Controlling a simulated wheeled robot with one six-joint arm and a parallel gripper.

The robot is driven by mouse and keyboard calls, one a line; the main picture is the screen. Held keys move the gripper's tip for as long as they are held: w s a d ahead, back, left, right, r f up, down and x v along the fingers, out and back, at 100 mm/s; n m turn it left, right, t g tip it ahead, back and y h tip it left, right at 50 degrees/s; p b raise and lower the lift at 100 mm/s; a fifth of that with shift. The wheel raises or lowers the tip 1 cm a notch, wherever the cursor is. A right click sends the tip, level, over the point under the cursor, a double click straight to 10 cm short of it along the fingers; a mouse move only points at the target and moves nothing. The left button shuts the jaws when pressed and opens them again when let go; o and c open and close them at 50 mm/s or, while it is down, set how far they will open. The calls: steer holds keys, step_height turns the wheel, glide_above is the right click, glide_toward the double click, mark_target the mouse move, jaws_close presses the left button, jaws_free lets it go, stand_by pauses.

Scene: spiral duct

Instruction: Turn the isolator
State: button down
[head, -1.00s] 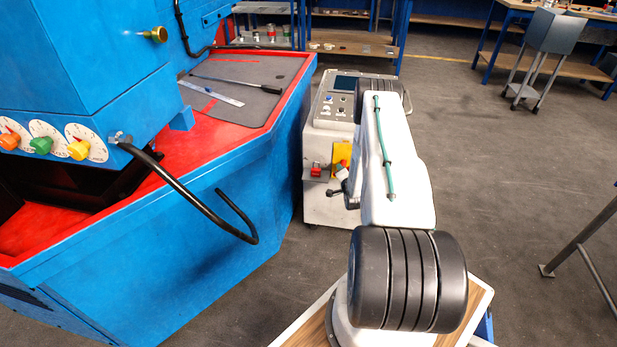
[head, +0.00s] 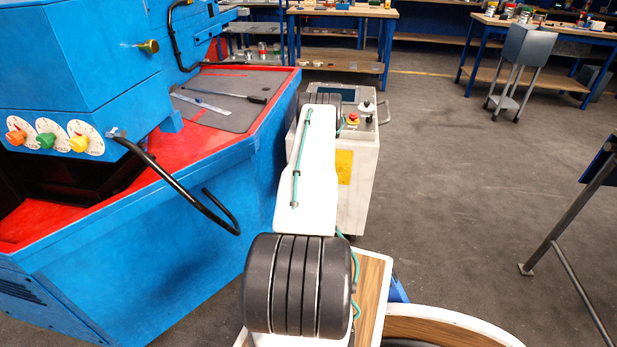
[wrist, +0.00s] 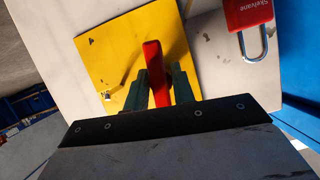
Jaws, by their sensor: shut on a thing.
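The isolator is a red handle (wrist: 153,60) on a yellow plate (wrist: 108,50), seen in the wrist view. My gripper (wrist: 160,88) is shut on the handle, with one dark green finger on each side of it. The handle stands nearly upright in the wrist picture, while the plate looks tilted. In the head view, part of the yellow plate (head: 344,167) shows on the side of the pale cabinet (head: 357,205). There my arm hides the handle and the gripper.
A red padlock (wrist: 248,14) with an open-looking shackle is right of the plate in the wrist view. A large blue machine (head: 150,250) with a black bar handle (head: 175,185) stands close left of my arm. Floor right of the cabinet is clear.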

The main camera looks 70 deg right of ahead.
steer(key=shift+w+r+n, duration=0.1)
steer(key=shift+w+n, duration=0.15)
steer(key=shift+n, duration=0.15)
steer(key=shift+d+g, duration=0.1)
steer(key=shift+g, duration=0.2)
steer(key=c, duration=1.4)
jaws_free()
steer(key=shift+o, duration=0.2)
steer(key=shift+s, duration=0.15)
steer(key=v, duration=0.8)
